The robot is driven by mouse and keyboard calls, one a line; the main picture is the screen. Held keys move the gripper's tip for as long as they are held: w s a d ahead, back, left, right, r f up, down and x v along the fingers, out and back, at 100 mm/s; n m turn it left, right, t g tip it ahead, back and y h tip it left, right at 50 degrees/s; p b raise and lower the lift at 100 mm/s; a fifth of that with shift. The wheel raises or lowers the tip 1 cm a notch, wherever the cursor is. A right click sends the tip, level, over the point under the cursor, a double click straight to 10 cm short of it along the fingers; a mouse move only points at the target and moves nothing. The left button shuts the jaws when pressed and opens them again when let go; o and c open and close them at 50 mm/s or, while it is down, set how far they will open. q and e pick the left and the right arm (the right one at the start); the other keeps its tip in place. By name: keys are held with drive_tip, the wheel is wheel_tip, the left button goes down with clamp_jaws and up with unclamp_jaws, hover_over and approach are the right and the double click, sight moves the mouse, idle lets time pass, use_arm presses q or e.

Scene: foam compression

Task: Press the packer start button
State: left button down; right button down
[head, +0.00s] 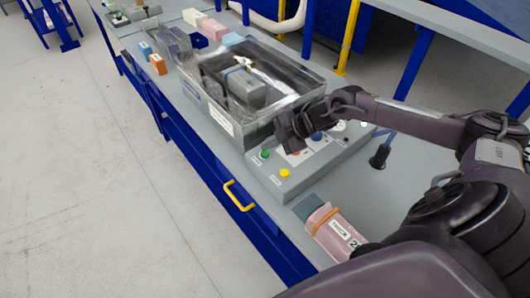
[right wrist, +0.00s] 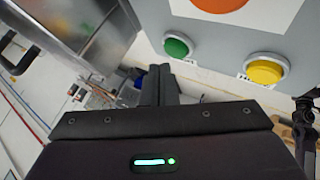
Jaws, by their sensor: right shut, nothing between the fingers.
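The grey control box (head: 290,182) stands on the bench in front of the packer (head: 215,103), a clear-covered case with a grey block (head: 243,90) inside. The box carries a green button (head: 265,153), a yellow button (head: 284,172) and a blue button (head: 316,136). The labels are too small to read. My right gripper (head: 287,128) is shut and empty above the back part of the box, near the packer's corner. In the right wrist view its fingers (right wrist: 160,85) are together, below the green button (right wrist: 177,45) and left of the yellow button (right wrist: 266,69). My left gripper is not in view.
A pink pack with an orange band (head: 323,220) lies in front of the control box. A black joystick-like knob (head: 380,154) stands to the right. An orange block (head: 158,64) and pink and white blocks lie farther back. A yellow handle (head: 238,196) is on the bench's blue front.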

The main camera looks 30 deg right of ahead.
sight(269, 154)
drive_tip(key=shift+f, duration=0.1)
drive_tip(key=shift+f, duration=0.35)
drive_tip(key=shift+f+b, duration=0.5)
drive_tip(key=shift+b, duration=0.05)
idle(0.5)
idle(0.3)
drive_tip(key=shift+r+p, duration=0.75)
drive_tip(key=shift+r, duration=0.15)
drive_tip(key=shift+r, duration=0.1)
wheel_tip(269, 154, up, 5)
drive_tip(key=p, duration=0.4)
